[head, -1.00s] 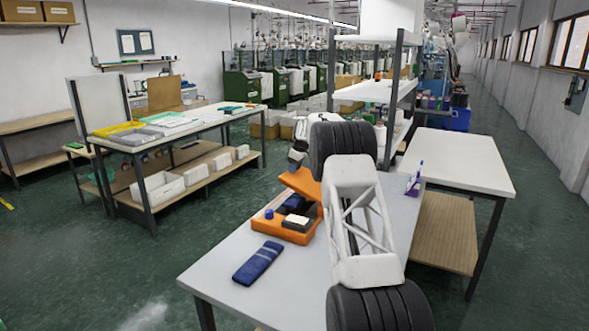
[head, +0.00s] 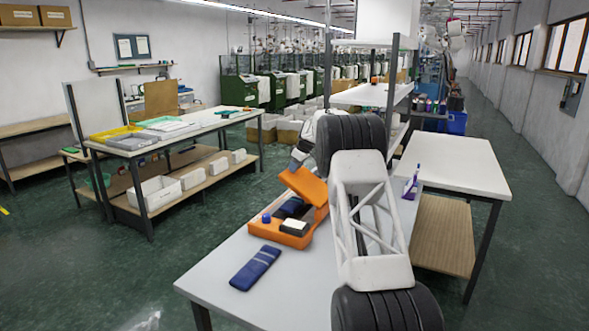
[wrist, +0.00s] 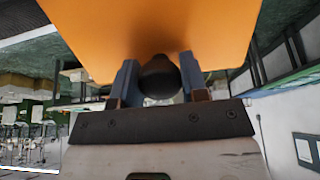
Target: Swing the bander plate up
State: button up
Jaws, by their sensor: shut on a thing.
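The orange bander plate (head: 303,187) stands tilted up over the orange bander box (head: 291,240) on the near table, its lower edge by the box's right side. In the wrist view the plate's orange face (wrist: 165,30) fills the top middle. My gripper (wrist: 159,80) is shut on the black knob (wrist: 159,76) on the plate, one finger on each side. In the head view my gripper is largely hidden behind the plate and my arm. Inside the box are a dark item, a white-topped block (head: 295,226) and a blue knob (head: 266,218).
A folded blue sock-like cloth (head: 255,267) lies on the grey table (head: 215,283) in front of the box. A purple holder (head: 411,187) stands near the table's right edge. The table's front left is clear. A white-topped table (head: 455,165) stands to the right.

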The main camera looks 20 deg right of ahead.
jog(key=shift+r, duration=0.2)
jog(key=shift+s+d+r+t+y, duration=0.6)
jog(key=shift+s+d+r, duration=0.3)
jog(key=shift+r, duration=0.1)
dwell(0.5)
jog(key=shift+s+d+r+t+y, duration=0.5)
jog(key=shift+s+d+r, duration=0.3)
jog(key=shift+s+d, duration=0.3)
jog(key=shift+s+d+r+t+y, duration=0.3)
jog(key=shift+s+d, duration=0.2)
jog(key=shift+s+d+r+t+y, duration=0.25)
jog(key=shift+s+d+t+y, duration=0.05)
jog(key=shift+s+d, duration=0.2)
jog(key=shift+s+d+r, duration=0.1)
jog(key=shift+s, duration=0.05)
